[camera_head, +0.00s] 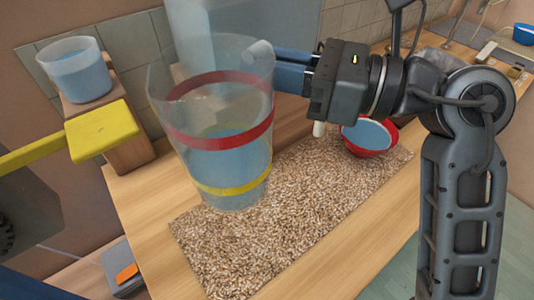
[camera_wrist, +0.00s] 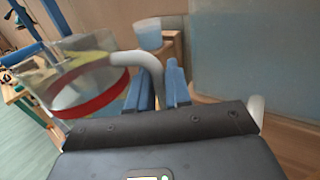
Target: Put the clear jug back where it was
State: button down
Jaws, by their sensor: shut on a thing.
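The clear jug (camera_head: 217,160) has a red band and a yellow band and holds some blue liquid. It stands upright over the speckled mat (camera_head: 300,215) in the head view; whether its base touches the mat I cannot tell. My gripper (camera_head: 292,73) is at the jug's upper right, its blue fingers shut on the jug's handle. In the wrist view the jug (camera_wrist: 95,108) is at the left, and its pale handle (camera_wrist: 143,62) curves down between the fingers (camera_wrist: 162,92). The fingers hide the gripped part of the handle.
A large translucent tank (camera_head: 215,18) stands behind the jug. A cup of blue liquid (camera_head: 78,75) sits on a wooden block (camera_head: 130,152) at the left, near a yellow bar (camera_head: 97,130). A red bowl (camera_head: 370,150) with blue liquid is on the mat's right. The front mat is clear.

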notch_tip(320, 180, down, 18)
jog(key=shift+f, duration=0.2)
dwell(0.4)
jog(key=shift+f, duration=0.15)
jog(key=c, duration=1.1)
grip_release()
jog(key=shift+o, duration=0.2)
jog(key=b+v, duration=0.2)
jog(key=v, duration=1)
